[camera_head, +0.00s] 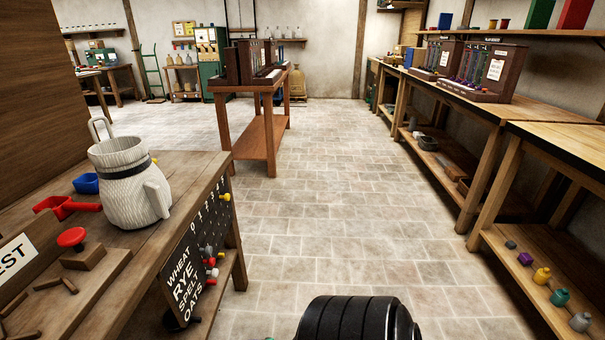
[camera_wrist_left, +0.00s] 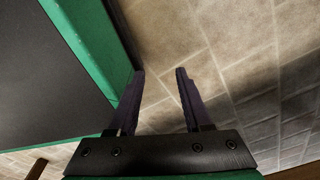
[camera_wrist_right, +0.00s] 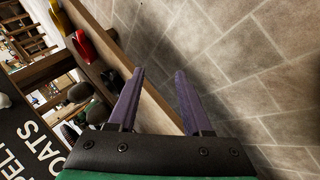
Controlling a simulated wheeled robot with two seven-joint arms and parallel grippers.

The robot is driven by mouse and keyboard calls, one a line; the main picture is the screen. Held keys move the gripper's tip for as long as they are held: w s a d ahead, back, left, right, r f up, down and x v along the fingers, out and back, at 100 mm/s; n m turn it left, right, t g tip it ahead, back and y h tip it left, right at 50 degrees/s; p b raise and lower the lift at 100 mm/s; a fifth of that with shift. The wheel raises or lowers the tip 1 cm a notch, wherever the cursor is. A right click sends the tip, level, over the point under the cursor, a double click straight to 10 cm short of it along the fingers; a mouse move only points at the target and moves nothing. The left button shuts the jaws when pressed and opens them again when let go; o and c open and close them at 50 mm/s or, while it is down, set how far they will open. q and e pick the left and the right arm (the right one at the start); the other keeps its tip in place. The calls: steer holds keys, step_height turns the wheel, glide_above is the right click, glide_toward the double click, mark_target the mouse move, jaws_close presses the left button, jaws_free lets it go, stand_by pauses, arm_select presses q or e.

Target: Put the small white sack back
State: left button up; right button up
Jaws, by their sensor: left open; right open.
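A whitish, ribbed, sack-like vessel (camera_head: 132,188) with a dark band and two loop handles stands upright on the wooden table (camera_head: 185,163) at the left in the head view. I cannot tell whether it is the small white sack. Small pale sacks (camera_head: 290,33) also stand on the far wall shelf. My left gripper (camera_wrist_left: 158,72) is open and empty above the stone floor, beside a green-edged dark panel. My right gripper (camera_wrist_right: 160,72) is open and empty near a wooden edge by the grain-name board (camera_wrist_right: 32,140). Neither gripper shows in the head view.
Near the vessel lie a red scoop (camera_head: 68,207), a blue scoop (camera_head: 87,183) and a red knob (camera_head: 72,238). A narrow wooden stand (camera_head: 262,140) is ahead. Long benches (camera_head: 480,110) line the right wall. The tiled floor (camera_head: 330,200) between is clear.

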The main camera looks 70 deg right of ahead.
steer(key=s+a+f+m+g+y, duration=0.1)
steer(key=s+a+f+m+g, duration=0.15)
steer(key=s+a+f, duration=0.35)
steer(key=s+a+f+m+g+y, duration=0.1)
steer(key=s+a+f+m+g, duration=0.2)
steer(key=s, duration=0.4)
steer(key=s+a+f+m+g+y, duration=0.1)
steer(key=s+a+f+m+g, duration=0.15)
steer(key=s+f, duration=0.4)
step_height(320, 180, up, 15)
steer(key=s+p, duration=0.2)
steer(key=p, duration=1.4)
steer(key=shift+s+d+n+t, duration=0.3)
steer(key=shift+s+t, duration=0.1)
steer(key=shift+r, duration=0.1)
